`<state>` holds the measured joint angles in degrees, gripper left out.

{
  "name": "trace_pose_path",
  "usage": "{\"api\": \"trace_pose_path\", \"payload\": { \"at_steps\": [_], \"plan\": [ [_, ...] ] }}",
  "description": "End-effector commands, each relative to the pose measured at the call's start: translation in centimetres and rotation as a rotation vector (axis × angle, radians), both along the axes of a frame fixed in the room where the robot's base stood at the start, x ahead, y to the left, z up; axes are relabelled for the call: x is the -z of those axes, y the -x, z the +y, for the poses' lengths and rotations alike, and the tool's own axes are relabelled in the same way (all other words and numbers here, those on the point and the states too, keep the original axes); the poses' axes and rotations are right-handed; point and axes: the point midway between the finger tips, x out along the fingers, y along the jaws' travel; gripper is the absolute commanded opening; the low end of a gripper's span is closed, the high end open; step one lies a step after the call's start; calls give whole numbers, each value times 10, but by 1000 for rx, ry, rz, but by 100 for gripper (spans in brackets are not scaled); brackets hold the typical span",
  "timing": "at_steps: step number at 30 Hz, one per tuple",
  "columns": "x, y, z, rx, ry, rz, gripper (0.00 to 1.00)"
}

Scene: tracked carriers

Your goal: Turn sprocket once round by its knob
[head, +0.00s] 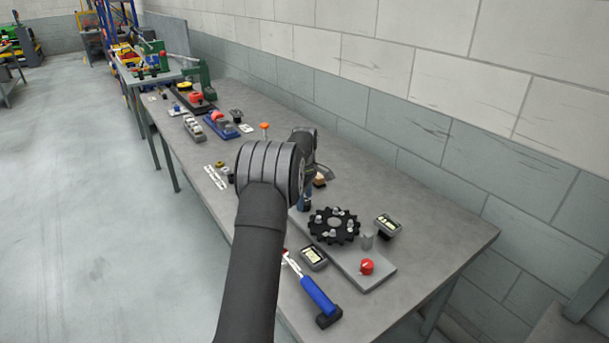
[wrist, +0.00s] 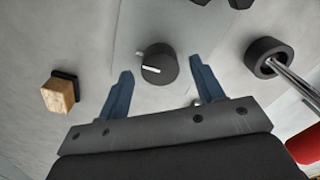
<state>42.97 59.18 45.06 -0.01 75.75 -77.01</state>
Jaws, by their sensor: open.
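The black toothed sprocket (head: 320,236) lies flat on a long grey base plate (head: 384,277), with several small light-coloured pegs on its face. In the wrist view only dark edges of it (wrist: 238,3) show at the top. A round black knob with a white line (wrist: 158,68) stands on the plate in the wrist view, apart from the sprocket. I cannot tell whether it turns the sprocket. My gripper (wrist: 160,72) is open, its blue fingers either side of that knob, with gaps on both sides. In the head view my gripper (head: 305,202) is mostly hidden behind my arm.
A red knob (head: 367,267) and a grey post (head: 367,242) stand on the plate. Small display boxes (head: 388,226) (head: 313,257) flank it. A blue-handled tool (head: 318,296) lies in front. A wooden-topped block (wrist: 58,95) is left of the fingers. The right end of the bench is clear.

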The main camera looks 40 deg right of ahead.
Motion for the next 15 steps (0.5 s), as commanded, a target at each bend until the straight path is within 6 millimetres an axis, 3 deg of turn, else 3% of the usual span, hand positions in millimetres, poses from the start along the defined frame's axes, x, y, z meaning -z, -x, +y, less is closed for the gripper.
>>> {"api": "trace_pose_path", "payload": {
  "at_steps": [15],
  "plan": [
    [-122, 0, 0, 0, 3, -3, 61]
  ]
}}
